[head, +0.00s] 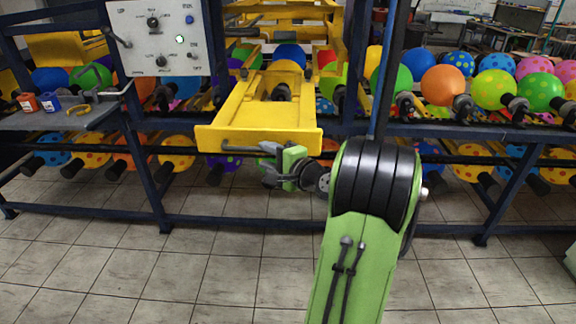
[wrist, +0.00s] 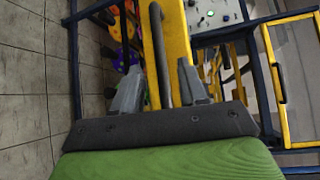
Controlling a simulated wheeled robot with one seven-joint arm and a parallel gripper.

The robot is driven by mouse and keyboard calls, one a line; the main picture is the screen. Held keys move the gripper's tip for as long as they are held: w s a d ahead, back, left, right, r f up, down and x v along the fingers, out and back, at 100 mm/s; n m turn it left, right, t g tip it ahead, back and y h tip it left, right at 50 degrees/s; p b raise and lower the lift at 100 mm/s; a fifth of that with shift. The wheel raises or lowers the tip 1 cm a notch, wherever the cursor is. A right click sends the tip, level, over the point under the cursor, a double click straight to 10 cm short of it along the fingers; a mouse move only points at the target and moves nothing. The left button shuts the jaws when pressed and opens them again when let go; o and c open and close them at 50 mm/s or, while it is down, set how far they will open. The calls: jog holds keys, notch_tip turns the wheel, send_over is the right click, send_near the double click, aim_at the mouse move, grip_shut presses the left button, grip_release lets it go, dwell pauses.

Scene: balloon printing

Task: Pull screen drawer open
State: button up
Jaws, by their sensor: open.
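The yellow screen drawer (head: 232,113) juts forward out of the dark blue rack, with its wide front panel facing me. A dark bar handle (head: 240,149) runs along the lower part of that panel. My gripper (head: 266,166) is at the right half of the handle, just below the panel. In the wrist view the handle (wrist: 160,50) runs lengthwise between the two grey fingers of my gripper (wrist: 158,78). The fingers stand apart, with a gap to the handle on each side. The head view partly hides the fingertips against the drawer front.
A white control panel (head: 159,42) stands left of the drawer, above a grey side shelf (head: 85,118) with small red and blue containers. Colored balloons on dark holders line the rack on both sides. A blue lower rail (head: 250,222) crosses near the floor. The tiled floor in front is clear.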

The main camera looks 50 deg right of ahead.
jog(key=s+a+r, duration=0.1)
jog(key=s, duration=0.9)
jog(key=shift+s+a+r, duration=0.2)
jog(key=shift+s+r, duration=0.05)
jog(key=shift+s, duration=0.05)
jog(key=shift+w, duration=0.1)
jog(key=w+a+f+n+g+y+p, duration=0.15)
jog(key=a+n+g, duration=0.35)
jog(key=a, duration=0.6)
jog(key=w+a+n+g+y+p, duration=0.2)
jog(key=a+n+y, duration=0.1)
jog(key=a+n, duration=0.55)
jog(key=s+a+r+n+g+h+p, duration=0.1)
jog(key=s+a+n, duration=0.2)
jog(key=s, duration=0.4)
jog(key=s+a+r+n+g+h+p, duration=0.1)
jog(key=s+a+n+g, duration=0.1)
jog(key=s+a+n, duration=0.2)
jog(key=s+a, duration=0.1)
jog(key=s, duration=0.1)
jog(key=shift+s+a+g, duration=0.3)
jog(key=shift+s+a, duration=0.05)
jog(key=shift+s, duration=0.05)
jog(key=shift+n+h, duration=0.25)
